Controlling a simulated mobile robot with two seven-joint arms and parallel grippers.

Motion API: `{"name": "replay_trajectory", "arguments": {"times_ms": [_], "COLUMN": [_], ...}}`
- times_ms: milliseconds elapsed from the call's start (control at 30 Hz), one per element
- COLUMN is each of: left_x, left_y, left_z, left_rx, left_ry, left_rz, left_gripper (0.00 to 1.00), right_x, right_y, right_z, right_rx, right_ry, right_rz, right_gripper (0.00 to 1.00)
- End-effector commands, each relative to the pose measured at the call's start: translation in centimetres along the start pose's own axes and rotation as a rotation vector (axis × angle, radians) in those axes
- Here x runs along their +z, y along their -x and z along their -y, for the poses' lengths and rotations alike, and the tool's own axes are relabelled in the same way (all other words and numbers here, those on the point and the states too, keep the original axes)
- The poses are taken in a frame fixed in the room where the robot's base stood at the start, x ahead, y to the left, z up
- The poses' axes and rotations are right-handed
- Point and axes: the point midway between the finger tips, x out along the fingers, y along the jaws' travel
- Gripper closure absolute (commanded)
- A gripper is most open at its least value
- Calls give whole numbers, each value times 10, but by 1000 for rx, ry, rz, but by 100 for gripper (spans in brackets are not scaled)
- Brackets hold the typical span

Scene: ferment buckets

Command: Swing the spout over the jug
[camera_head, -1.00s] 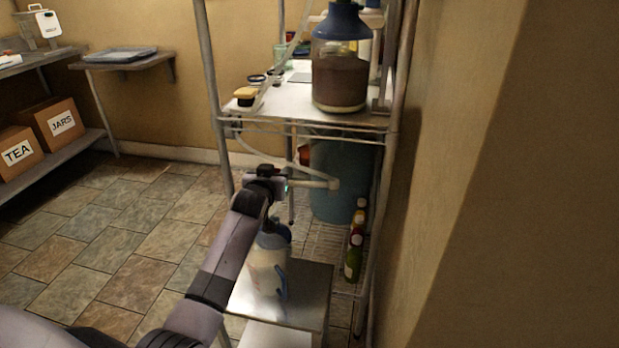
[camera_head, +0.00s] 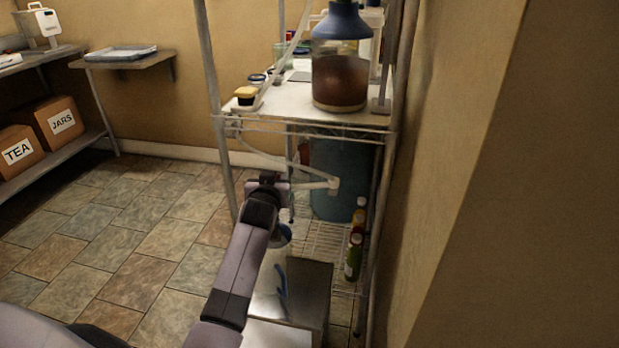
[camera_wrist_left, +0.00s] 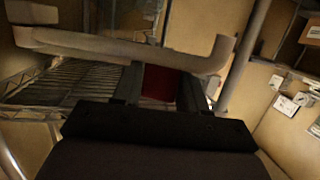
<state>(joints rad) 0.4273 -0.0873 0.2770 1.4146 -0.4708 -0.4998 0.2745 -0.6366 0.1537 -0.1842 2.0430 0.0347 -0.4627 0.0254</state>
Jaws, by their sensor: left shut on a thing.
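The spout (camera_head: 312,185) is a pale jointed pipe in front of the blue bucket (camera_head: 343,165), below the rack's upper shelf. It also crosses the left wrist view (camera_wrist_left: 120,46), with a bent end at the right. My left gripper (camera_head: 268,183) is shut on the spout near its left end in the head view. In the wrist view my left fingers (camera_wrist_left: 158,85) meet the pipe, with something red showing between them. The white jug (camera_head: 270,283) with blue parts stands below on a metal-topped stand, partly hidden by my left arm. My right gripper is not in view.
Rack posts stand on both sides of the spout. A large blue-topped jar (camera_head: 340,75) is on the upper shelf (camera_head: 285,106). Bottles (camera_head: 355,245) stand at the lower right near the wall. The tiled floor at left is clear.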

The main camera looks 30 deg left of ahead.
Motion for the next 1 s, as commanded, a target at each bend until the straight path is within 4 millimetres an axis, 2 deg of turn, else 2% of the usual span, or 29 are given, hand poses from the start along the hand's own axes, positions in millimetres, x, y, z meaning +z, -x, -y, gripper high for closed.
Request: {"name": "replay_trajectory", "arguments": {"times_ms": [33,533,867,933,1000], "left_x": [3,4,8,9,10], "left_y": [2,9,21,24,26], "left_z": [5,6,0,-1,-3], "left_rx": [-19,-46,-86,-96,-102], "left_ry": [1,6,18,20,25], "left_rz": [4,5,3,4,6], "left_gripper": [72,72,72,68,58], "right_x": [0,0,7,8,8], "right_y": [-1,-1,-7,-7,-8], "right_z": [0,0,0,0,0], "right_rx": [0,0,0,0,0], "right_ry": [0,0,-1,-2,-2], "right_rz": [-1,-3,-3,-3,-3], "right_gripper": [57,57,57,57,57]}}
